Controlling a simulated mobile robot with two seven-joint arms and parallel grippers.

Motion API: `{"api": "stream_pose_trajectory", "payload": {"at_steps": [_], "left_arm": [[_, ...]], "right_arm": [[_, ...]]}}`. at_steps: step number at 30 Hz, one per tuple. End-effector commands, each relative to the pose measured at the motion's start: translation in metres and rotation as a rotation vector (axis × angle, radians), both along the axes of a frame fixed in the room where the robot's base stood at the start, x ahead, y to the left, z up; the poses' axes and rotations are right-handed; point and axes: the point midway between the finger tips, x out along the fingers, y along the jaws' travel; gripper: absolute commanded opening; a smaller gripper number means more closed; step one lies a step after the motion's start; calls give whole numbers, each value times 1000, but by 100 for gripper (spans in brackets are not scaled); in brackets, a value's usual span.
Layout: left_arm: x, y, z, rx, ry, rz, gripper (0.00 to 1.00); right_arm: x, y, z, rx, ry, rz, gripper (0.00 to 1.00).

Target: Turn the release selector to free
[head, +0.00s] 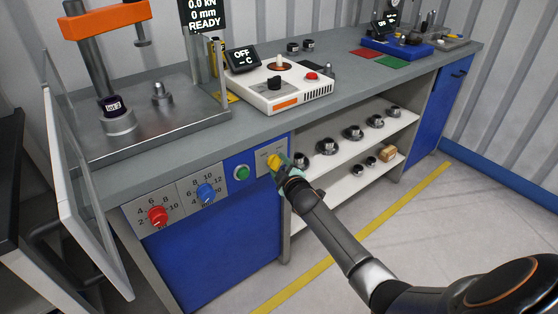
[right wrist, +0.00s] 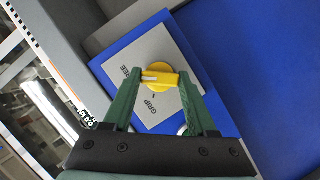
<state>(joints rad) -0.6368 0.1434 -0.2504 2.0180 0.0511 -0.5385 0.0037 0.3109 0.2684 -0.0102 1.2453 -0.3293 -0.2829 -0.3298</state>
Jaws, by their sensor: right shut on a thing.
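The release selector (head: 274,161) is a yellow knob on a light plate at the right end of the front panel. My right gripper (head: 283,168) is at it, its green fingers on either side. In the right wrist view, the yellow knob (right wrist: 160,76) sits between the fingertips, and the gripper (right wrist: 159,82) is shut on its grip bar. The bar's white mark points left in that view, toward the side with the FREE label (right wrist: 131,79). The GRIP label (right wrist: 151,104) is below the bar. My left gripper is out of view.
Left of the selector are a green button (head: 241,172), a blue dial (head: 206,193) and a red dial (head: 157,216). An open clear guard door (head: 88,190) stands at left. Shelves (head: 345,183) with metal parts lie right of the panel. A white controller (head: 290,90) sits on the bench.

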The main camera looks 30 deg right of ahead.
Motion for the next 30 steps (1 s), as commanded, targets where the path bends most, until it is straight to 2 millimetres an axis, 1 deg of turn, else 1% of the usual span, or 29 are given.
{"api": "stream_pose_trajectory", "payload": {"at_steps": [4,9,18,19,26,27,30], "left_arm": [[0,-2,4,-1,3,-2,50],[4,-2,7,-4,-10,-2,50],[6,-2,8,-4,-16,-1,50],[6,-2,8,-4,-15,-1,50],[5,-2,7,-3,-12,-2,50],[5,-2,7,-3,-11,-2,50],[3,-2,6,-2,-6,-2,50]], "right_arm": [[0,0,1,30,4,1,2],[0,0,0,43,3,1,2],[0,0,0,45,3,1,2],[0,0,0,45,3,1,60],[0,0,0,43,2,0,86],[0,0,0,43,2,0,88],[0,0,0,43,2,0,88]]}}
